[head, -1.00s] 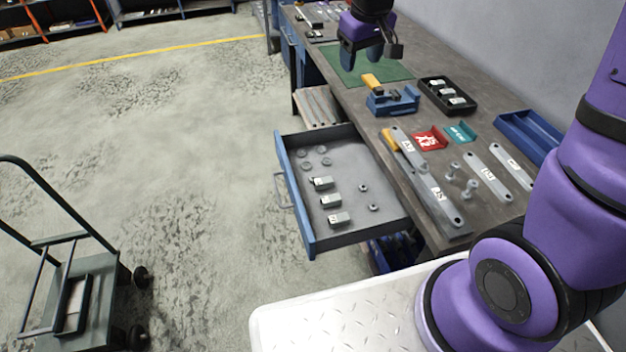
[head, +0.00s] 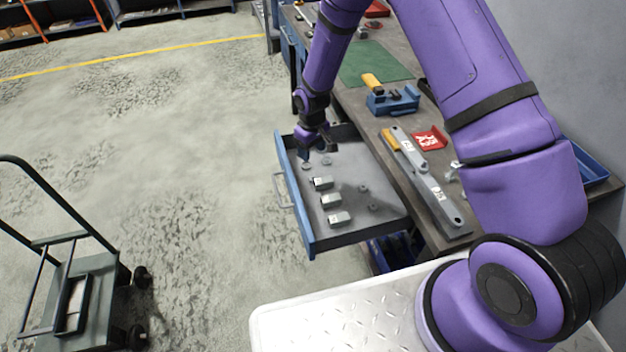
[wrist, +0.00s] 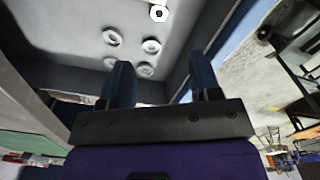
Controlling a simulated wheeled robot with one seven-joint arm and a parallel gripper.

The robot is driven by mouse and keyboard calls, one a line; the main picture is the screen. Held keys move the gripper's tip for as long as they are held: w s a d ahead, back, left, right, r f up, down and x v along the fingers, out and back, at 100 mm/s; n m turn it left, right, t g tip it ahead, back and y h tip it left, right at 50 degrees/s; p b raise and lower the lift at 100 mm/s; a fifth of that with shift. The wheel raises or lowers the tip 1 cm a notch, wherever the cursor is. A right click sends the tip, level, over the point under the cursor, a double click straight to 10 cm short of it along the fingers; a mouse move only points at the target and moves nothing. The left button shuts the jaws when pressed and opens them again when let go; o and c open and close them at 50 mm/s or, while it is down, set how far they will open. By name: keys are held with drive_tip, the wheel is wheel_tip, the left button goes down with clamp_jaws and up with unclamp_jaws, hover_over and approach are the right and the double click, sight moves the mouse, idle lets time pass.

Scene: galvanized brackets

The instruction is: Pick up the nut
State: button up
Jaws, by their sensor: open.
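Two small grey nut-like pieces lie in the right part of the open drawer: one nut (head: 364,188) and another nut (head: 373,208), both in shadow. Several flat round ring-like pieces lie in its far left corner; one ring (head: 326,161) shows beside my gripper. My gripper (head: 318,148) is open and empty, pointing down over that corner. In the wrist view its two fingers (wrist: 160,75) stand apart, with several rings (wrist: 151,46) beyond them. A bright round piece with a dark hole (wrist: 159,13) shows at the top edge; I cannot tell whether it is a nut.
The blue-fronted drawer (head: 306,236) stands open from the workbench, its walls close around my gripper. Three labelled metal blocks (head: 331,201) lie mid-drawer. Long brackets (head: 436,190), a red bracket (head: 430,138) and a blue vise (head: 394,101) are on the bench. A cart (head: 85,290) stands left.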

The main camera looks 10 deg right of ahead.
approach(312, 175)
drive_tip(key=s+f, duration=0.1)
drive_tip(key=s, duration=0.1)
drive_tip(key=shift+s+a+f, duration=0.3)
drive_tip(key=shift+a+f, duration=0.1)
drive_tip(key=shift+w+d+f, duration=0.1)
drive_tip(key=shift+f, duration=1.35)
drive_tip(key=shift+w+d+f, duration=0.1)
drive_tip(key=shift+f, duration=1.3)
drive_tip(key=shift+a, duration=0.1)
drive_tip(key=c, duration=1)
drive_tip(key=shift+r, duration=0.1)
